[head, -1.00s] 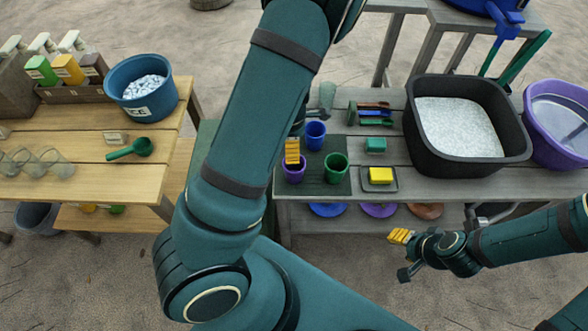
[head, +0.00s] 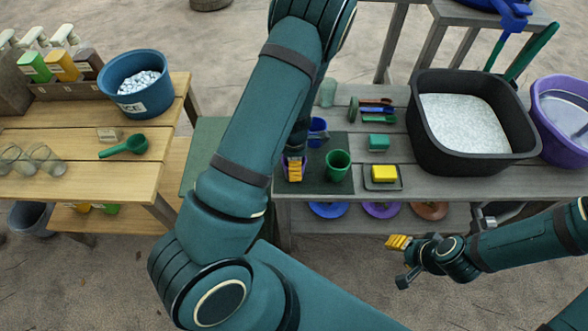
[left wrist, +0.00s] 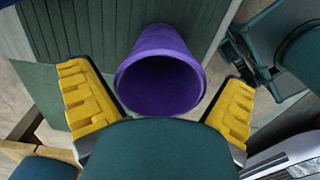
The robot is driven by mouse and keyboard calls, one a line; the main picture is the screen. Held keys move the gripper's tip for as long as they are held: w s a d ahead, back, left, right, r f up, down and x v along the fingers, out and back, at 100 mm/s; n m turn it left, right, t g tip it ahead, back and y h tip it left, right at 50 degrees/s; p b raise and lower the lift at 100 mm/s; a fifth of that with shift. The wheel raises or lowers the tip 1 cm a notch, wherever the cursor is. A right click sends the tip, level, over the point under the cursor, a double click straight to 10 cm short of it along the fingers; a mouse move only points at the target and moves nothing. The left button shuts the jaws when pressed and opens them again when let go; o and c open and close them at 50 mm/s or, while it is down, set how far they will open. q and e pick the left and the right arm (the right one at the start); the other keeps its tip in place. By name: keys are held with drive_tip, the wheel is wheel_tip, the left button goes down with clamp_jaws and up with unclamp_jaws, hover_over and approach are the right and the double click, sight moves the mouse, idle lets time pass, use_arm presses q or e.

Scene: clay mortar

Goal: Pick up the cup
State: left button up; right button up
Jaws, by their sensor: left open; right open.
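A purple cup (left wrist: 160,75) stands between the open fingers of my left gripper (left wrist: 158,105) in the left wrist view, with a gap on each side. In the head view the purple cup (head: 285,172) is mostly hidden behind the yellow finger of my left gripper (head: 295,168). A blue cup (head: 318,131) is just behind it, partly covered by the arm. A green cup (head: 338,164) stands to the right on the same dark mat (head: 325,186). My right gripper (head: 400,262) is open and empty, in front of the grey table.
A yellow sponge-like block (head: 384,173) on a small tray and a teal block (head: 379,142) lie right of the mat. A black tub (head: 425,150) of white grains and a purple basin (head: 545,130) stand farther right. A wooden table (head: 80,170) is at left.

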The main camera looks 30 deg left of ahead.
use_arm(q)
drive_tip(key=shift+f, duration=0.6)
drive_tip(key=c, duration=1)
drive_tip(key=shift+r, duration=0.1)
drive_tip(key=shift+c, duration=0.3)
